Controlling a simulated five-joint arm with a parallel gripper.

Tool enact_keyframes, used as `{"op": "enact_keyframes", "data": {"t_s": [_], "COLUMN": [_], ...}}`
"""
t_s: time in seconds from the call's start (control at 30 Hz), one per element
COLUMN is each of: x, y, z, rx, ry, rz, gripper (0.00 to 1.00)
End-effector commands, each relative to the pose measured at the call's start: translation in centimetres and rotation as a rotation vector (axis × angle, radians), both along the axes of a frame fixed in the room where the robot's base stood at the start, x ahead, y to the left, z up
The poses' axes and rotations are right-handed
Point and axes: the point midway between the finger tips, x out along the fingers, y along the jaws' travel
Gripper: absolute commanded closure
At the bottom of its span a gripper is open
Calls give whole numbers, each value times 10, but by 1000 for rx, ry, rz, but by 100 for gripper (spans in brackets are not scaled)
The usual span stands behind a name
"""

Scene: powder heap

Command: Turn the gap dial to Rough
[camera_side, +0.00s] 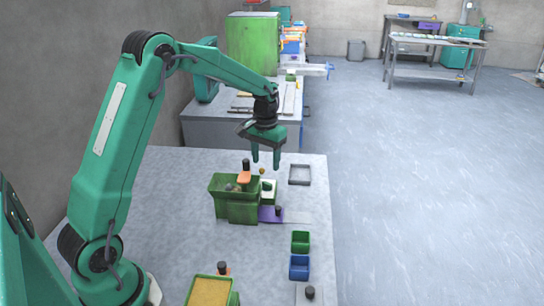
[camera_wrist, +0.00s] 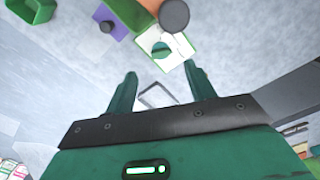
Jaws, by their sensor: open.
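My gripper (camera_side: 266,160) points down with its two green fingers apart and nothing between them. It is above the table, just beyond the green machine box (camera_side: 236,207). A white panel (camera_side: 271,197) is on the box's right side. In the wrist view, a round green disc, which looks like the gap dial (camera_wrist: 161,50), sits on the white panel (camera_wrist: 150,62), ahead of the open fingertips (camera_wrist: 160,70). The fingers appear apart from it. I cannot read any marking, so the dial's setting and the Rough mark are not legible.
A dark knob (camera_wrist: 174,15) stands close to the dial. A purple slide (camera_side: 270,214) with a dark knob (camera_side: 279,211) lies nearby. A grey frame (camera_side: 300,183) lies to the right. Green (camera_side: 300,247) and blue (camera_side: 299,274) bins and a yellow-filled tray (camera_side: 208,292) stand nearer.

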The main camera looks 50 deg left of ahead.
Motion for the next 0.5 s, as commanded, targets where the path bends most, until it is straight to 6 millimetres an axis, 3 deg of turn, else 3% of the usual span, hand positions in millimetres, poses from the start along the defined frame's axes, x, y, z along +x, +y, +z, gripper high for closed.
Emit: {"op": "enact_keyframes", "data": {"t_s": [0.27,0.5], "x": [0,0], "y": [0,0], "z": [-11,-37], "rx": [0,-1], "ry": [1,2], "rz": [0,0], "gripper": [45,45]}}
